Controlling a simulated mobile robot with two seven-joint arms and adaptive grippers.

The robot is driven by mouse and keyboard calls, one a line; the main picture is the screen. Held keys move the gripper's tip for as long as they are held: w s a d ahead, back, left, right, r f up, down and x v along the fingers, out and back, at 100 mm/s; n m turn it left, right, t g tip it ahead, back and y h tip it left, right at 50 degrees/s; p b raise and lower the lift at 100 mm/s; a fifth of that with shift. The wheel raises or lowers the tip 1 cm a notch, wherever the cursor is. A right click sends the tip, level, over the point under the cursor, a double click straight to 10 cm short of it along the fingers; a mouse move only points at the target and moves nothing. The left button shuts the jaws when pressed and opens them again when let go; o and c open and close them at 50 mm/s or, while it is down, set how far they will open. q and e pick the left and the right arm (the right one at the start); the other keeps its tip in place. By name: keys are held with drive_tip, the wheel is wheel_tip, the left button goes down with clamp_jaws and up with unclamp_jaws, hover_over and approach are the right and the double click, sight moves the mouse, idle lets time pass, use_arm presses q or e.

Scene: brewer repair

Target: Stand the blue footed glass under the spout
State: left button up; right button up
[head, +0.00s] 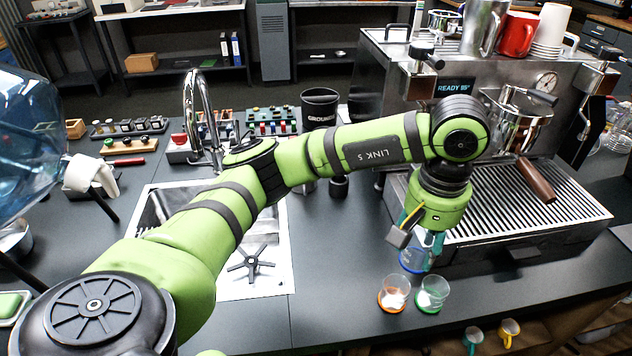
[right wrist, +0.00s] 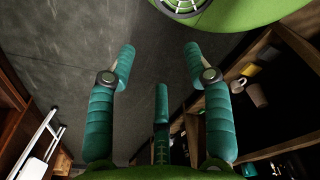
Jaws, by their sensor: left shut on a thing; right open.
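The blue footed glass (head: 411,262) shows at the front left corner of the espresso machine, partly hidden by my left gripper. My left gripper (head: 431,248) points down and its teal fingers are shut on this glass. Whether the glass touches the counter I cannot tell. The espresso machine (head: 461,87) stands at the right, with a group head (head: 517,122) and a wooden-handled portafilter (head: 537,180) above its slatted drip tray (head: 500,215). The spout itself is hard to make out. My right gripper (right wrist: 160,62) is open and empty in the right wrist view, above dark floor.
An orange-footed glass (head: 393,293) and a green-footed glass (head: 433,294) stand close in front of my left gripper. A sink (head: 267,225) with a tall tap (head: 203,110) lies left. Cups and a steel jug top the machine. Mugs (right wrist: 257,93) sit on a shelf.

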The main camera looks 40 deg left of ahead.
use_arm(q)
drive_tip(key=shift+s+a+f+n+p, duration=0.1)
drive_tip(key=shift+s+a+n+p, duration=0.3)
drive_tip(key=shift+a+n+p, duration=0.15)
drive_tip(key=a+f+p, duration=0.1)
drive_tip(key=a+f, duration=0.1)
drive_tip(key=a, duration=0.1)
drive_tip(key=a+f+p, duration=0.1)
drive_tip(key=a+f, duration=0.1)
drive_tip(key=a, duration=0.1)
drive_tip(key=a+f+p, duration=0.2)
drive_tip(key=a, duration=0.1)
drive_tip(key=shift+w+a, duration=0.2)
drive_tip(key=shift+a, duration=0.2)
drive_tip(key=shift+a+f, duration=0.2)
drive_tip(key=shift+f, duration=0.05)
wheel_tip(320, 180, down, 3)
drive_tip(key=shift+f+p, duration=0.1)
drive_tip(key=shift+p, duration=0.95)
drive_tip(key=shift+f, duration=0.5)
drive_tip(key=shift+f+b, duration=0.25)
drive_tip(key=shift+b, duration=0.05)
drive_tip(key=o, duration=1.3)
drive_tip(key=shift+r, duration=0.1)
use_arm(e)
wheel_tip(320, 180, up, 7)
drive_tip(key=s, duration=0.1)
